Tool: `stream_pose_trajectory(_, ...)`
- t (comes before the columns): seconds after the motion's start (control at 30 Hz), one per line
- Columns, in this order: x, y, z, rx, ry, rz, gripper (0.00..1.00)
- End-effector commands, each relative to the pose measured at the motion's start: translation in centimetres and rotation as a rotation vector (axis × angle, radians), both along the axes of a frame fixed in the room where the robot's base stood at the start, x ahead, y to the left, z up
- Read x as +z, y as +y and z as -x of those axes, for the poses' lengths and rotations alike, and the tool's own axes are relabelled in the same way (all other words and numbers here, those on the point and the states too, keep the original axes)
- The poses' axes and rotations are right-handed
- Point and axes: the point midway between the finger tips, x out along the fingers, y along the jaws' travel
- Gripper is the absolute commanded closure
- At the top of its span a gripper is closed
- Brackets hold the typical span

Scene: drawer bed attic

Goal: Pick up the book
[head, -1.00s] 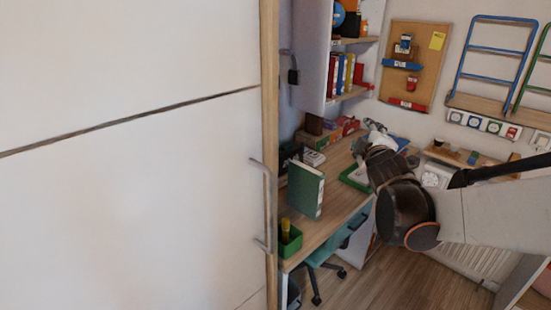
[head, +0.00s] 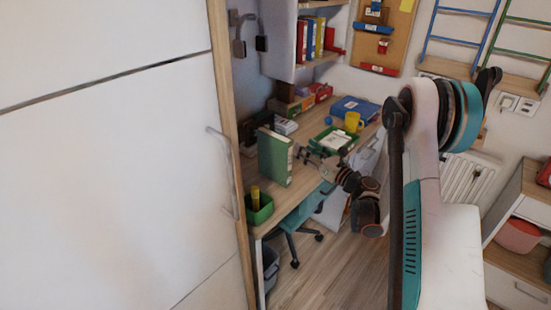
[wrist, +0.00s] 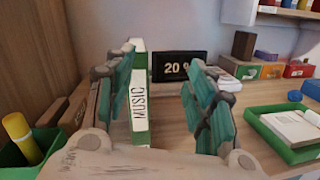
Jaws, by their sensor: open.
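A green book (head: 274,157) stands upright on the desk (head: 285,200). In the wrist view its white spine reads MUSIC (wrist: 139,95). My gripper (head: 303,156) is just to the right of the book in the head view, open and empty. In the wrist view my gripper (wrist: 162,75) has its fingers spread, with the book's spine near the left finger, which hides part of the book. I cannot tell whether finger and book touch.
A green pen box (head: 260,212) stands in front of the book. A black clock (wrist: 180,66) is behind. A green tray (head: 331,141), yellow mug (head: 353,121) and blue binder (head: 356,109) lie to the right. A tall white door (head: 110,170) fills the left.

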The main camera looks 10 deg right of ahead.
Motion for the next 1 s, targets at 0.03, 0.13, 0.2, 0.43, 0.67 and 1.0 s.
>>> stream_pose_trajectory(0.03, -2.2, 0.1, 0.4, 0.027, -0.007, 0.06, 0.5)
stream_pose_trajectory(0.13, -5.5, 0.6, 1.3, 0.076, -0.018, 0.158, 0.5)
stream_pose_trajectory(0.2, -7.1, 0.9, 1.8, 0.101, -0.023, 0.204, 0.5)
stream_pose_trajectory(0.43, -8.4, 1.5, 1.8, 0.128, -0.028, 0.249, 0.5)
stream_pose_trajectory(0.67, -8.1, 2.9, 0.0, 0.128, -0.027, 0.246, 0.5)
stream_pose_trajectory(1.0, -8.7, 5.9, -4.2, 0.127, -0.028, 0.245, 0.5)
